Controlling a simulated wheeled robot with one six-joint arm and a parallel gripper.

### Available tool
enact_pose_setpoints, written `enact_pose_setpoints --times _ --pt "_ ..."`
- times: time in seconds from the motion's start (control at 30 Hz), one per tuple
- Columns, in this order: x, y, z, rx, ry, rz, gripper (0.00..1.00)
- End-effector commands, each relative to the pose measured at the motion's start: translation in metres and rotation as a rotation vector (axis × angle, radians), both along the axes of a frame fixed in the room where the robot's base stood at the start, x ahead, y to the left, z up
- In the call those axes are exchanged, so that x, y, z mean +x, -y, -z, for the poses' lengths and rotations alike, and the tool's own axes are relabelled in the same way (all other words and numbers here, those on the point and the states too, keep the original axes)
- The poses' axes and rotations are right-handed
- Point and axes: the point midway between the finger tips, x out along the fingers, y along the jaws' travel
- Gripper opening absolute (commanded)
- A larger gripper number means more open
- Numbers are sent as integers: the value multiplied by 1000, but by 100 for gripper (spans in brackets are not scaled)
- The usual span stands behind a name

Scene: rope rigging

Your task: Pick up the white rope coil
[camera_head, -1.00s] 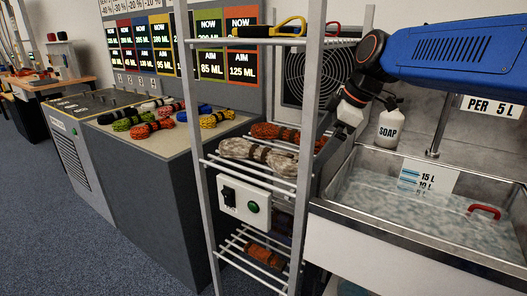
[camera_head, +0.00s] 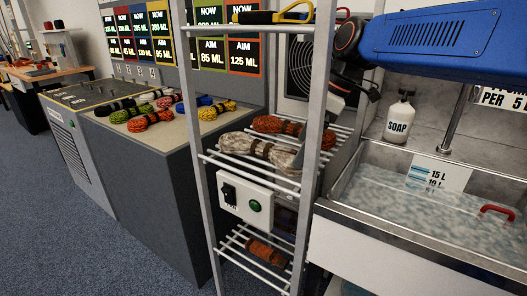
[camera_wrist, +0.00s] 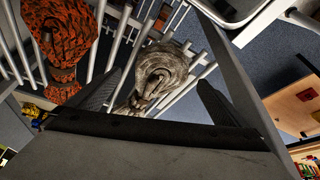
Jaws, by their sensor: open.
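The white rope coil (camera_head: 258,150), off-white with a dark band around its middle, lies on the middle shelf of the wire rack. In the wrist view the coil (camera_wrist: 165,68) looks greyish and shows end-on between my gripper's fingers. My gripper (camera_wrist: 159,80) is open, with one dark finger to either side of the coil in that picture. I cannot tell whether the fingers touch it. In the head view my gripper (camera_head: 348,88) is near the rack's right side, partly hidden by the rack post.
An orange rope coil (camera_head: 276,125) lies behind the white one on the same shelf. The rack's front post (camera_head: 312,130) stands close to the coil's right end. A control box (camera_head: 245,196) hangs below. A soap bottle (camera_head: 399,122) and water-filled sink (camera_head: 430,195) are right.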

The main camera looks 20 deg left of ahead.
Motion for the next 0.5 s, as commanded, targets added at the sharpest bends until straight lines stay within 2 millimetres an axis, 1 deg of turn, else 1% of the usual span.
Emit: enact_pose_setpoints --times 0.1,0.23,0.33,0.5 --pt "-2 -7 16 -1 -2 -2 99" --pt "-3 -14 31 -1 -1 -1 99" --pt "-2 -16 38 -1 0 0 99" --pt "-2 -17 39 0 1 0 99"
